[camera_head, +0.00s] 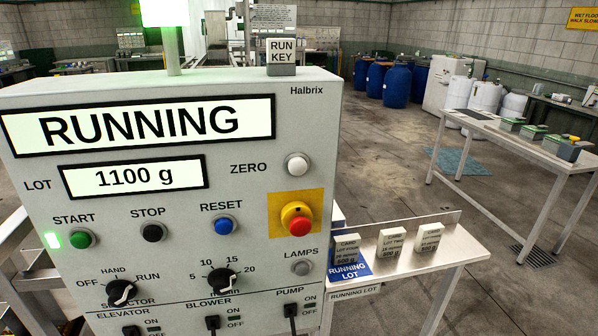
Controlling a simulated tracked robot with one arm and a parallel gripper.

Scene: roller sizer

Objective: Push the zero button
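The white zero button (297,165) is on the upper right of the grey control panel (225,172), beside the label ZERO. It stands above the red stop knob (299,222) on its yellow plate. The large display (140,124) reads RUNNING. The lot display (134,177) reads 1100 g. A green lamp glows beside the green start button (81,238). The black stop button (154,232) and blue reset button (224,225) are in the same row. My gripper is not in view.
A small shelf (438,255) at the panel's right holds several lot cards and a blue RUNNING LOT plate. A table (480,124) with small boxes stands at right. Blue barrels (398,86) stand behind. The floor between is mostly clear.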

